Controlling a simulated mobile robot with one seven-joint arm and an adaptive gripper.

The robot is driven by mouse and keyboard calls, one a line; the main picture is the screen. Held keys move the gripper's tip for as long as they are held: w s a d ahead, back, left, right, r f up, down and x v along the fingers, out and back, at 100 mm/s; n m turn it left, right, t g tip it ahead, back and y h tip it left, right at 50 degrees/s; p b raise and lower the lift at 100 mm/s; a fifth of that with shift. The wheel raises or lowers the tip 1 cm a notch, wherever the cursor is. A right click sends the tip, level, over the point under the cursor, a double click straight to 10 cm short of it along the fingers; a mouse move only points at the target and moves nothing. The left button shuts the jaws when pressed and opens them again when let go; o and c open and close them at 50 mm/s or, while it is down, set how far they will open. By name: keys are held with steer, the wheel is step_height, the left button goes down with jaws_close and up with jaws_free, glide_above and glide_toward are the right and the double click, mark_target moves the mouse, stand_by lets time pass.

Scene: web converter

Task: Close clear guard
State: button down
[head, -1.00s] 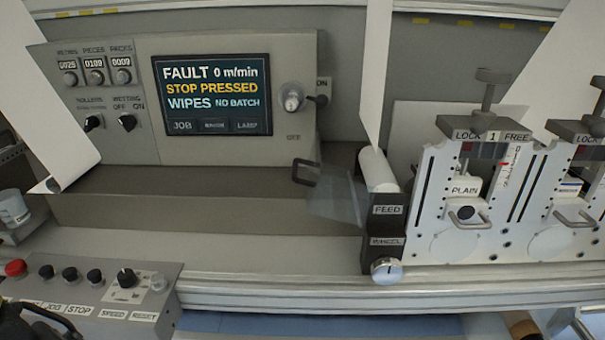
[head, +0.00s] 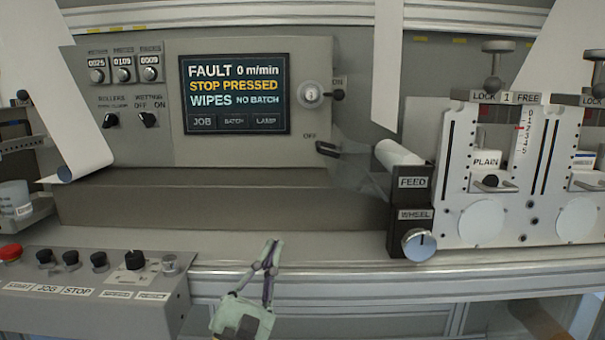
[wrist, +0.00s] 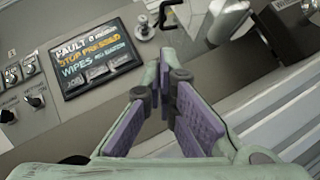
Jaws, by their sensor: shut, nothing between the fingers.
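The clear guard (head: 358,172) is a see-through panel in the head view, left of the white feed roller (head: 398,154). It sticks out to the left from beside the roller, with a dark handle (head: 328,149) at its free upper left edge. The handle also shows at the top of the wrist view (wrist: 168,15); the panel is hard to make out there. My gripper (head: 271,247) is shut and empty, in front of the machine's front rail, below and left of the guard and apart from it. Its purple-padded fingers show in the wrist view (wrist: 167,88).
The screen (head: 235,94) reads FAULT, STOP PRESSED. A control box with a red button (head: 10,252) stands at lower left. The FEED and WHEEL block with a knob (head: 418,244) is below the roller. White LOCK/FREE units (head: 490,190) stand at right. The ledge left of the guard is clear.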

steer(key=p+x, duration=0.8)
steer(key=x, duration=1)
steer(key=shift+w+r, duration=0.2)
steer(key=shift+w, duration=0.1)
steer(key=shift+d, duration=0.1)
